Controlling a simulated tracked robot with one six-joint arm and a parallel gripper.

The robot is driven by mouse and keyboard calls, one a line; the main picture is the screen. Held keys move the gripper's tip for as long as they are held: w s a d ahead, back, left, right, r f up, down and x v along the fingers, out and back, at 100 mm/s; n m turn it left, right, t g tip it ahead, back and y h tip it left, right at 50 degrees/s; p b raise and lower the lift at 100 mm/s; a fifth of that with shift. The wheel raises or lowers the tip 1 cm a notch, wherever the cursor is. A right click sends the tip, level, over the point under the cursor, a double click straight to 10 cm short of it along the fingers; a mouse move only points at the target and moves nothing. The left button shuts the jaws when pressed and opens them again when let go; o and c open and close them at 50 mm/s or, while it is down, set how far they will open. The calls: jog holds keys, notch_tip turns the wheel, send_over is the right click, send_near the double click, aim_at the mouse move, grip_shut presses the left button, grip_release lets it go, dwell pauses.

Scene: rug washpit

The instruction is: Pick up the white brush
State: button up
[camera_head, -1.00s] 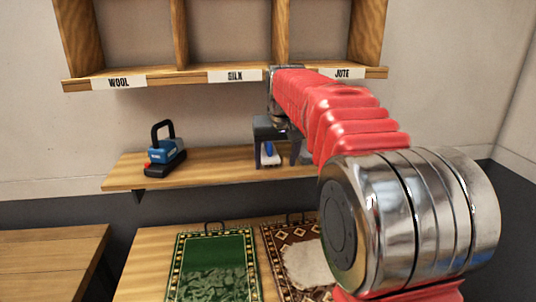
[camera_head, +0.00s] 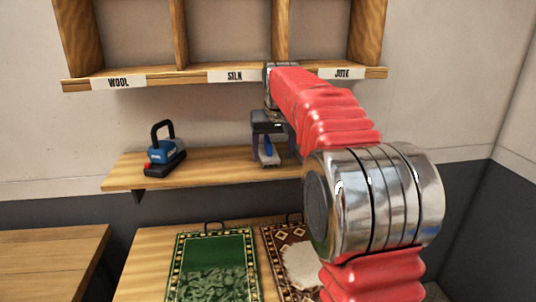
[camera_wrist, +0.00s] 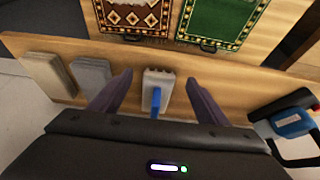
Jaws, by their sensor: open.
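The white brush (camera_wrist: 158,78) lies on the wall shelf, a pale block with a blue handle (camera_wrist: 155,103) pointing toward my palm in the wrist view. In the head view its blue handle (camera_head: 268,147) shows between my fingers, while the rest is partly hidden. My gripper (camera_wrist: 157,80) is open and points down over the shelf, one finger on each side of the brush. There is a gap on both sides, and neither finger visibly touches it. In the head view my gripper (camera_head: 271,160) hangs above the shelf's right part.
On the shelf (camera_head: 210,165) stands a blue and black handled tool (camera_head: 165,152). Beige (camera_wrist: 45,73) and grey (camera_wrist: 92,74) blocks lie beside the brush. Below are a green rug (camera_head: 215,250) and a brown rug (camera_head: 280,240); labelled cubbies (camera_head: 235,76) hang above.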

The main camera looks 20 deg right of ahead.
aim_at(271, 160)
jog(key=shift+w+d+f, duration=0.1)
jog(key=shift+w, duration=0.3)
jog(key=shift+x, duration=1.4)
jog(key=c, duration=1.2)
